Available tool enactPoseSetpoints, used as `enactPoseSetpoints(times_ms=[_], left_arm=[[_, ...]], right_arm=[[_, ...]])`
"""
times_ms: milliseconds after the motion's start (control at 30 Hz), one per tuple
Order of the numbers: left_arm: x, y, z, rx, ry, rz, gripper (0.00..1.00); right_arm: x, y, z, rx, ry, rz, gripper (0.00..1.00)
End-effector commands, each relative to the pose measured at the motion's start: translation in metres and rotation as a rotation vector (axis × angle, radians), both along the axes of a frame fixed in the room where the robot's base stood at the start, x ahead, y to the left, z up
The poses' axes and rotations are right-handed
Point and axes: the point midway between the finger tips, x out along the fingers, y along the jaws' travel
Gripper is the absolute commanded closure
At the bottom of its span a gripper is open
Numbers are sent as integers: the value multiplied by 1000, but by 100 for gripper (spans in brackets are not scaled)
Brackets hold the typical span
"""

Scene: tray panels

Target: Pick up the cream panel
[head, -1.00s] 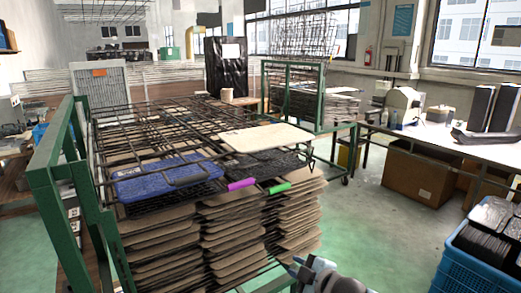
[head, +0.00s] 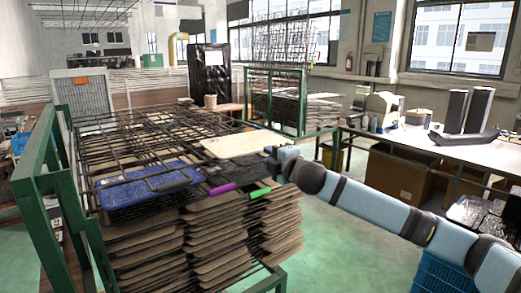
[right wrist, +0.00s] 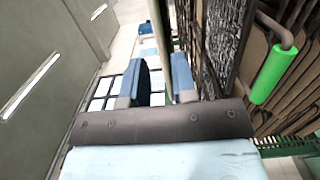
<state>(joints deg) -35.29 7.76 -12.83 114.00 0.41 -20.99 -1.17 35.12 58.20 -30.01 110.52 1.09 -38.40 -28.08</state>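The cream panel (head: 232,146) lies flat on top of the wire rack (head: 130,140) in the head view, at the right side of its top. My right gripper (head: 273,161) is at the panel's right front corner, its arm coming in from the right. In the right wrist view my gripper (right wrist: 158,62) has its two blue fingers apart. A thin pale upright strip shows between them; I cannot tell whether it is the panel's edge. I see no clear grip on the panel. My left gripper is not in view.
A blue panel (head: 145,186) and a dark panel (head: 232,171) lie in the rack near the cream one. A magenta handle (head: 222,189) and a green handle (head: 259,193) stick out in front. Brown panels (head: 210,240) are stacked below. A green frame (head: 42,175) stands at left.

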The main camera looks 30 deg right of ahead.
Motion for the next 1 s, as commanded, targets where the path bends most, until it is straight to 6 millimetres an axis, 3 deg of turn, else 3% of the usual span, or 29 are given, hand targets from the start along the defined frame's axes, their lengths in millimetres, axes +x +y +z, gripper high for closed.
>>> enactPoseSetpoints(times_ms=[333, 800, 1000], left_arm=[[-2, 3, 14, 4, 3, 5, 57], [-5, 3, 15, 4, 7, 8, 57], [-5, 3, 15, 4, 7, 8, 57]], right_arm=[[43, 0, 2, 3, 1, 0, 74], [52, 0, -1, 0, 0, 0, 74], [52, 0, -1, 1, 0, 0, 97]])
